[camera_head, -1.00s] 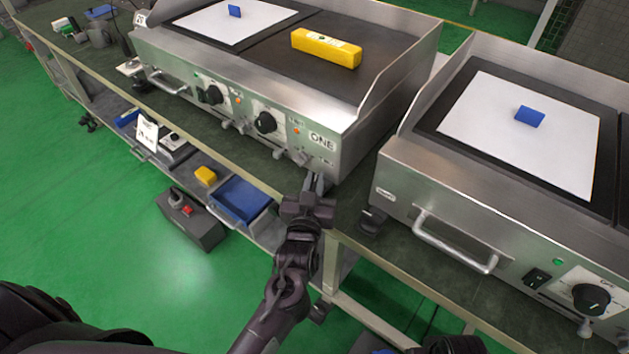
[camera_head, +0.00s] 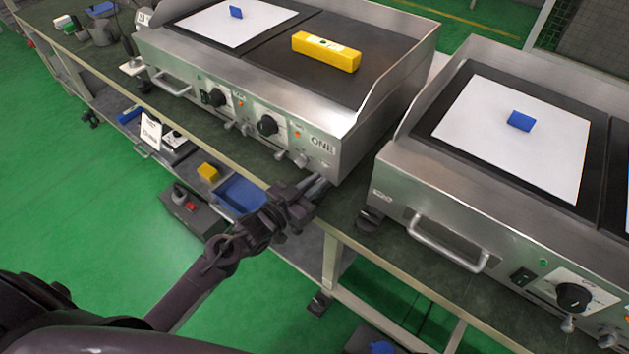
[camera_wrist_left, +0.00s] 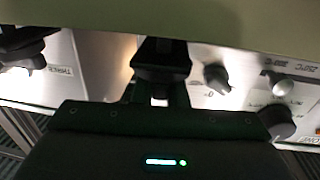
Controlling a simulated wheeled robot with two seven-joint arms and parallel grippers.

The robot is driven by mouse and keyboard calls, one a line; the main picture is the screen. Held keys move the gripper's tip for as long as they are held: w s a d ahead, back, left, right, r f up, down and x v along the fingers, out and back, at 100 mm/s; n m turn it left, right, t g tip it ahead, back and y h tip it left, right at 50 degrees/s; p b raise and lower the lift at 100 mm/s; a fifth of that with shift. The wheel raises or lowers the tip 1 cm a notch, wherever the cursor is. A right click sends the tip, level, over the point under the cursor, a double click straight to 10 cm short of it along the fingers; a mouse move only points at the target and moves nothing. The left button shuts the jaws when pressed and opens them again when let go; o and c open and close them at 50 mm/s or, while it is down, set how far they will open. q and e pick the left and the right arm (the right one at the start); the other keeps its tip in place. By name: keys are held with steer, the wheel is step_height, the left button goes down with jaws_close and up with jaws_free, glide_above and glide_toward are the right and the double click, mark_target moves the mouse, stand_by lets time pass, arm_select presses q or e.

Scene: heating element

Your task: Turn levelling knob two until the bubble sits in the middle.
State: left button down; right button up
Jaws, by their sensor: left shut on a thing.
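A yellow spirit level (camera_head: 326,51) lies on the dark hot plate of the steel appliance marked ONE (camera_head: 345,128). Its vial is too small here to read the bubble. My left gripper (camera_head: 318,187) reaches under that appliance's front right corner. In the left wrist view, which looks upside down, a dark round levelling knob (camera_wrist_left: 162,62) sits between the fingers, and the left gripper (camera_wrist_left: 160,92) is shut on it. In the head view the knob is hidden behind the gripper and corner. I cannot read its number. My right gripper does not show.
A second steel appliance (camera_head: 440,205) stands close on the right, with a dark foot (camera_head: 370,218) and a bar handle (camera_head: 448,243). The bench edge runs below my gripper. A blue tray (camera_head: 240,194) and a grey box (camera_head: 195,212) are lower down. Green floor is open at left.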

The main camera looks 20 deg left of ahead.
mark_target(306, 190)
arm_select(q)
steer(key=shift+m+g+h, duration=0.3)
steer(key=shift+m+h, duration=0.1)
steer(key=shift+h, duration=0.2)
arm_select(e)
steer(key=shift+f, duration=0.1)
arm_select(q)
steer(key=c, duration=1.4)
jaws_free()
steer(key=shift+c, duration=0.2)
steer(key=v, duration=0.6)
steer(key=shift+s+a+p, duration=0.2)
steer(key=shift+s+p, duration=0.1)
steer(key=shift+s+a, duration=0.25)
steer(key=shift+s, duration=0.2)
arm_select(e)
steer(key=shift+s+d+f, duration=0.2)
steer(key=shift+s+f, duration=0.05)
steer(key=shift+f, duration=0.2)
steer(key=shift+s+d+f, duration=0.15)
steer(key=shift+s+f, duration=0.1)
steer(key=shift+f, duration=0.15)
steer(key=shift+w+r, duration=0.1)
